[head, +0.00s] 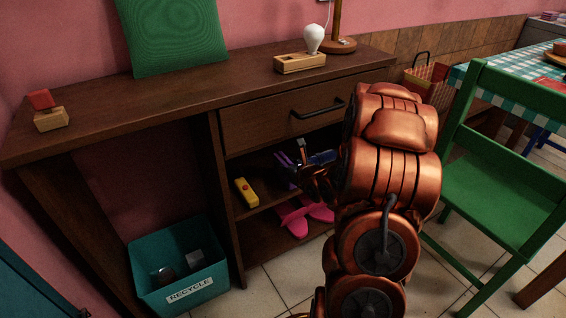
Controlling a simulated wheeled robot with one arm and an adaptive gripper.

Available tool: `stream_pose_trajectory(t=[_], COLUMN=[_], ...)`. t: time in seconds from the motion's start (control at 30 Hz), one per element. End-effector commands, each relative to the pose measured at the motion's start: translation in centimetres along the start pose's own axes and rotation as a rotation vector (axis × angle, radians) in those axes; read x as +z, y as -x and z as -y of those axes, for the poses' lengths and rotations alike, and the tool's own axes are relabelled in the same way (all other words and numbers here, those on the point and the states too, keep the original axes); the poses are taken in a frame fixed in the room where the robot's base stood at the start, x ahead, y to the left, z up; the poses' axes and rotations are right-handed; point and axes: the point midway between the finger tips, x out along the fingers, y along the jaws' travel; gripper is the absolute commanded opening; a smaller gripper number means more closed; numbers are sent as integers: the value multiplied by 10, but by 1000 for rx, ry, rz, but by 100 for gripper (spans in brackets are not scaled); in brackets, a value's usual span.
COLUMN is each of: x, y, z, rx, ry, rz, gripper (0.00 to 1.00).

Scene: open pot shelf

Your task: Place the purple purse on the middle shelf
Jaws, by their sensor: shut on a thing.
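The purple purse (283,160) shows as a small purple patch at the opening of the middle shelf (264,196), under the drawer. My gripper (301,164) is at the purse, inside or just at the front of that opening, and is shut on it. My wrist and arm cover the right part of the shelf and part of the purse. I cannot tell whether the purse touches the shelf board.
A yellow object (246,192) lies on the middle shelf at left. A pink object (303,215) lies on the bottom shelf. The drawer (275,121) above is closed. A teal recycle bin (180,268) stands at left, a green chair (497,185) at right.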

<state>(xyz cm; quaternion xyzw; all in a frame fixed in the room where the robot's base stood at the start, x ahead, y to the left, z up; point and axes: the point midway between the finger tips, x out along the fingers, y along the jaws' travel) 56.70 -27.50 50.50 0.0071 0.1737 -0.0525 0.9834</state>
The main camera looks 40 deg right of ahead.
Motion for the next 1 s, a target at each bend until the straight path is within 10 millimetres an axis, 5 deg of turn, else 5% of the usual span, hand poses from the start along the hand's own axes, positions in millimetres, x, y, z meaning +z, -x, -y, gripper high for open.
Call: stream_pose_trajectory(t=[0.3,0.33,0.53,1.0], x=[-5,-4,-3,2], y=[-1,-1,-1,1], z=[2,1,0,0], rx=[-3,-2,-1,0], ry=[-2,-2,-1,1], rz=[1,1,0,-1], gripper=[0,40,61,62])
